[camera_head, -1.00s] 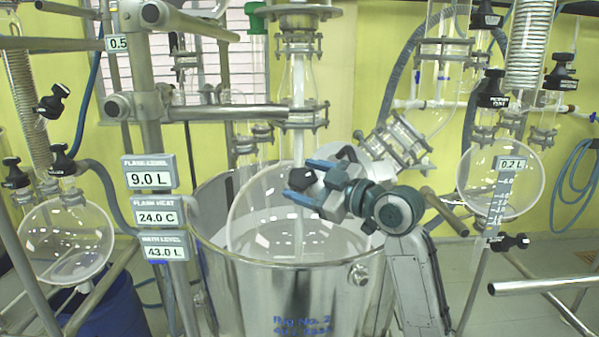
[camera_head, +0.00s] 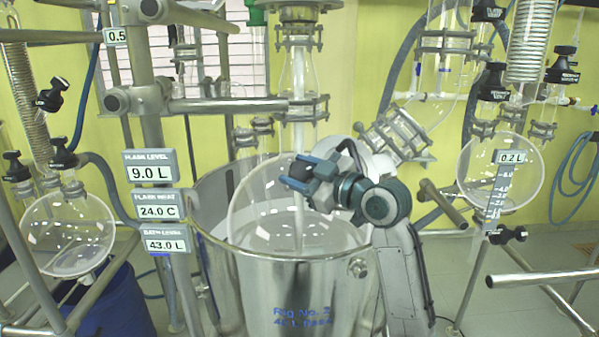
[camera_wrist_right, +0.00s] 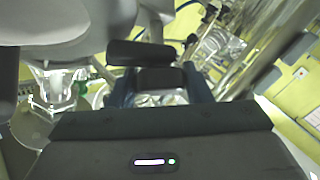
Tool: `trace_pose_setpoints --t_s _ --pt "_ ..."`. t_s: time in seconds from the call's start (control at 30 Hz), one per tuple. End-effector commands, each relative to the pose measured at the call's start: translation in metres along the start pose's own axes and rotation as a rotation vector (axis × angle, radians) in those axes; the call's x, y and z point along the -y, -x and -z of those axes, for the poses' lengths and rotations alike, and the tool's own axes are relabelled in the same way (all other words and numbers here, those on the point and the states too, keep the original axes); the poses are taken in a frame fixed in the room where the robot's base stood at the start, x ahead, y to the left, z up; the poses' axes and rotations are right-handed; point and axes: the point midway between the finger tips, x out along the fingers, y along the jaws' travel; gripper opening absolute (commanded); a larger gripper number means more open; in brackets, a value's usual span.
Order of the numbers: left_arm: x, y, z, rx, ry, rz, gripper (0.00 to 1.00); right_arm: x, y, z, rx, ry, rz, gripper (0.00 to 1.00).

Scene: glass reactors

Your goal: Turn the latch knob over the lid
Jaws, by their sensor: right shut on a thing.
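A small black knob (camera_head: 300,168) shows in the head view in front of the glass flask (camera_head: 262,215), above the steel bath. My right gripper (camera_head: 295,178) has blue fingers and reaches in from the right. It is shut on the black knob, with one finger on each side. In the right wrist view, a black block-like knob (camera_wrist_right: 160,78) sits between the dark blue fingers, and a black bar (camera_wrist_right: 142,53) lies just beyond it. I cannot make out the lid's edge clearly, nor how far the knob is turned. My left gripper is not in view.
The steel bath (camera_head: 290,300) stands below the gripper. A glass column with a metal clamp (camera_head: 302,108) hangs just behind it. A clamped glass joint (camera_head: 396,135) is close above my right arm. A steel frame with display labels (camera_head: 150,168) stands left.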

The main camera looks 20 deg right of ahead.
Motion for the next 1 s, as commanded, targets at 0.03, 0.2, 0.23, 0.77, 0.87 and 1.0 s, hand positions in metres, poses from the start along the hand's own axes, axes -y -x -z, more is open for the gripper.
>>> trace_pose_setpoints --t_s 0.03,0.2,0.23,0.77,0.87,1.0 --pt "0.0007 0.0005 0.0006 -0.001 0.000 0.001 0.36 0.0014 -0.0004 -0.0002 0.000 -0.025 -0.025 0.22" --pt "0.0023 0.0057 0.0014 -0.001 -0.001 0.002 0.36 0.0006 -0.0004 0.0011 -0.001 -0.115 -0.125 0.22" --pt "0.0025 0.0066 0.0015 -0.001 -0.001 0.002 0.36 0.0002 -0.0004 0.0012 -0.001 -0.126 -0.139 0.22" --pt "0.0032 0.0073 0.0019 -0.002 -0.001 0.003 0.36 -0.0002 0.0002 -0.0005 0.001 -0.160 -0.180 0.65" --pt "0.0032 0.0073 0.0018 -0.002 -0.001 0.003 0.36 -0.0003 0.0002 -0.0004 0.000 -0.159 -0.180 0.67" --pt "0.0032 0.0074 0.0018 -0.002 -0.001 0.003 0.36 -0.0003 0.0002 -0.0003 0.000 -0.159 -0.179 0.67"
